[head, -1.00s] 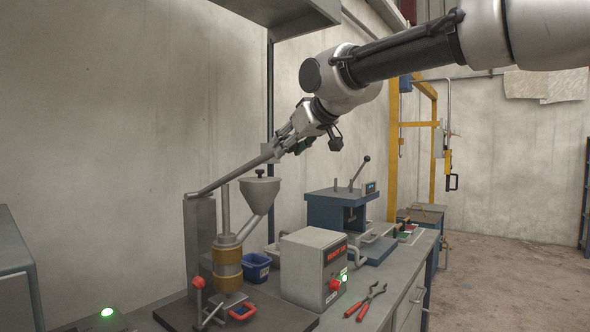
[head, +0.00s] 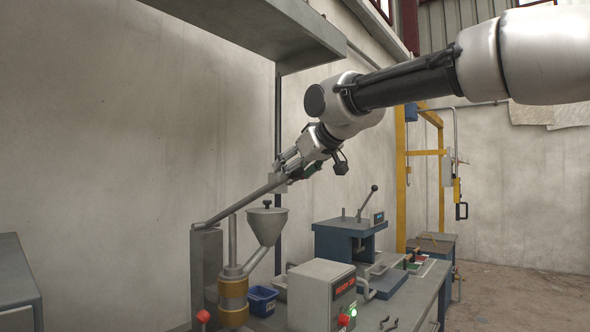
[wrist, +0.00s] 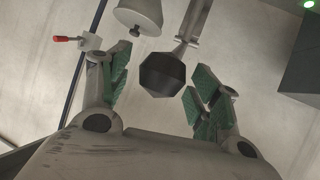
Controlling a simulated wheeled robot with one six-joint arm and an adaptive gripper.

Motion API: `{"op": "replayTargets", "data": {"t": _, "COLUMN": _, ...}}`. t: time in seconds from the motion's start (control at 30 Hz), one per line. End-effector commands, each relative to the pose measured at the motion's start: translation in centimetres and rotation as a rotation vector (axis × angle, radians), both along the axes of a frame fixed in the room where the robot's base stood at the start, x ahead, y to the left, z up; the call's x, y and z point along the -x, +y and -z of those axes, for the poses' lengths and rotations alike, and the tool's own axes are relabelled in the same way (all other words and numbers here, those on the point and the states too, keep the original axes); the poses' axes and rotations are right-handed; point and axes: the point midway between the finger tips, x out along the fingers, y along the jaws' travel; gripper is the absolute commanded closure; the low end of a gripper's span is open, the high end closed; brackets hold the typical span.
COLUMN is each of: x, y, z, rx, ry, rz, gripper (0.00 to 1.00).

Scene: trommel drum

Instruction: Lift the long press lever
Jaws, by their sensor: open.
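The long press lever (head: 243,203) is a grey bar slanting up and right from the top of a grey press column (head: 205,262). In the wrist view its dark faceted knob (wrist: 162,75) lies between the finger pads, with the bar (wrist: 194,18) running upward behind it. My gripper (head: 284,172) is at the lever's upper end in the head view. In the wrist view my gripper (wrist: 158,88) is open, its green pads on either side of the knob. Gaps show at both sides. The knob is hidden by the gripper in the head view.
A grey funnel (head: 266,226) stands beside the lever. A blue press (head: 345,240), a control box (head: 320,294) and a blue bin (head: 262,299) are on the bench. A shelf (head: 250,32) hangs above. The space around the lever's upper end looks clear.

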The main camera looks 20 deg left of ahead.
Motion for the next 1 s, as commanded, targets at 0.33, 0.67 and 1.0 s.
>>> {"op": "replayTargets", "data": {"t": 0.33, "x": 2.3, "y": -2.6, "z": -1.9, "rx": -0.002, "ry": -0.001, "rz": 0.0, "gripper": 0.37}}
{"op": "replayTargets", "data": {"t": 0.67, "x": 6.1, "y": -7.1, "z": -4.9, "rx": -0.002, "ry": -0.001, "rz": 0.0, "gripper": 0.37}}
{"op": "replayTargets", "data": {"t": 1.0, "x": 6.9, "y": -8.1, "z": -5.6, "rx": 0.0, "ry": 0.0, "rz": 0.0, "gripper": 0.37}}
